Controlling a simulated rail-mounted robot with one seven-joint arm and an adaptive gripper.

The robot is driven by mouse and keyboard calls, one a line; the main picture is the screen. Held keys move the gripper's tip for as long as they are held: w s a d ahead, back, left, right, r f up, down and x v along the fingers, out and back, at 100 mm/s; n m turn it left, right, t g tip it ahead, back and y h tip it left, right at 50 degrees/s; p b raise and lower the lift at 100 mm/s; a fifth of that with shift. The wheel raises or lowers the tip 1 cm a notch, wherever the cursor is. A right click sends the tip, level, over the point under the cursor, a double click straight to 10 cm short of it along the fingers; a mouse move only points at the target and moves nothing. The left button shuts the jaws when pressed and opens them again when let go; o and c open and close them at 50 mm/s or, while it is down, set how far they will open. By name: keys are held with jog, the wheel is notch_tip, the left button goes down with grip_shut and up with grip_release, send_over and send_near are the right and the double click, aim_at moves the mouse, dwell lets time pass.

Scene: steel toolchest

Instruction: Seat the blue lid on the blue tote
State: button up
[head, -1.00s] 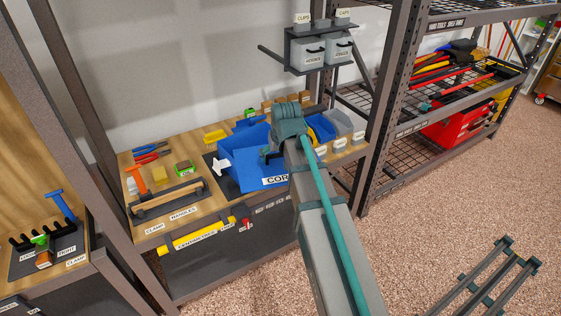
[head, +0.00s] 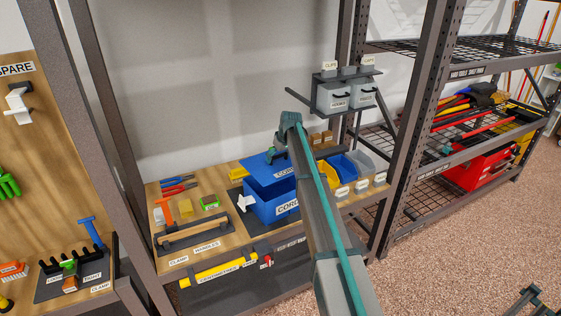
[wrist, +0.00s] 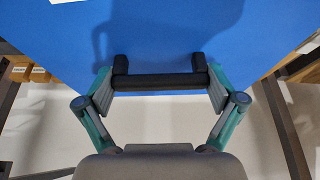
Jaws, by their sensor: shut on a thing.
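The blue tote (head: 268,207) stands on a dark mat on the wooden bench, its label partly hidden by my arm. Its top looks open toward me. The blue lid (head: 262,161) shows above and behind the tote's rim, apart from its near edge; contact at the far side cannot be told. In the wrist view the lid (wrist: 60,50) fills the upper part, with a black bar handle (wrist: 160,82). My gripper (wrist: 160,88) is shut on this handle, a finger at each end. In the head view my gripper (head: 281,152) is partly hidden by my arm.
A white fitting (head: 245,202) sits left of the tote. Blue and yellow bins (head: 342,166) stand to its right. Hanging grey bins (head: 333,97) are above right. A wooden-handled tool (head: 193,237) and a yellow bar (head: 220,271) lie along the front. Steel uprights flank the bench.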

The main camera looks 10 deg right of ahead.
jog(key=shift+f+b, duration=1.35)
jog(key=shift+f, duration=2.3)
jog(key=shift+f+b, duration=0.55)
jog(key=shift+f, duration=0.05)
dwell(0.3)
jog(key=o, duration=0.9)
jog(key=shift+o, duration=0.2)
jog(key=shift+r+p, duration=1.35)
jog(key=shift+r, duration=2.65)
